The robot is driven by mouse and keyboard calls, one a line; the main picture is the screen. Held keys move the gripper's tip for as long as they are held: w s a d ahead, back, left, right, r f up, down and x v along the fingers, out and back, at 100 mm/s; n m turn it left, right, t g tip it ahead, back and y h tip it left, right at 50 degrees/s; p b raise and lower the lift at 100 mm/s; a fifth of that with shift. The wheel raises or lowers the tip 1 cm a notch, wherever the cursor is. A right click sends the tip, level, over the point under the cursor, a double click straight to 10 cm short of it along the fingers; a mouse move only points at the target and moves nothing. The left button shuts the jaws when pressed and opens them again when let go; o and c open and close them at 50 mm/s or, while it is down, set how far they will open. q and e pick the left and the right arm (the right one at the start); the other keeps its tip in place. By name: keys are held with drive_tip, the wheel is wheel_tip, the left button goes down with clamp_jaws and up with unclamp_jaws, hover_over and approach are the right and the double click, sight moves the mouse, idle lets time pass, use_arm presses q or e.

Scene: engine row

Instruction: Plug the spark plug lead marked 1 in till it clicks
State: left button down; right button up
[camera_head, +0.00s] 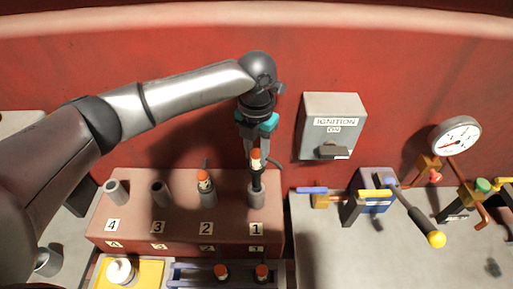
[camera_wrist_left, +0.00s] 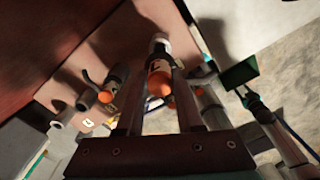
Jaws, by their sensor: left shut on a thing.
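My left gripper (camera_head: 256,148) is shut on an orange-topped lead (camera_head: 256,158), which it holds upright above the grey socket marked 1 (camera_head: 256,196). The lead's dark lower end meets the socket's mouth in the head view; I cannot tell how deep it sits. In the left wrist view the lead's orange end (camera_wrist_left: 158,84) shows between the two fingers, with a printed mark I cannot read surely. My right gripper is not in view.
Another orange-topped lead (camera_head: 204,183) stands in socket 2. Sockets 3 (camera_head: 160,194) and 4 (camera_head: 116,192) are empty. The ignition box (camera_head: 333,112) is right of the gripper, with valves and a gauge (camera_head: 456,136) beyond.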

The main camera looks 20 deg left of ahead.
sight(257, 171)
use_arm(q)
drive_tip(key=shift+f+b, duration=1.5)
drive_tip(key=shift+f, duration=3)
drive_tip(key=shift+c, duration=2.4)
unclamp_jaws()
drive_tip(key=shift+r, duration=0.15)
wheel_tip(257, 171, up, 15)
drive_tip(key=shift+r+b, duration=0.1)
drive_tip(key=shift+b, duration=0.55)
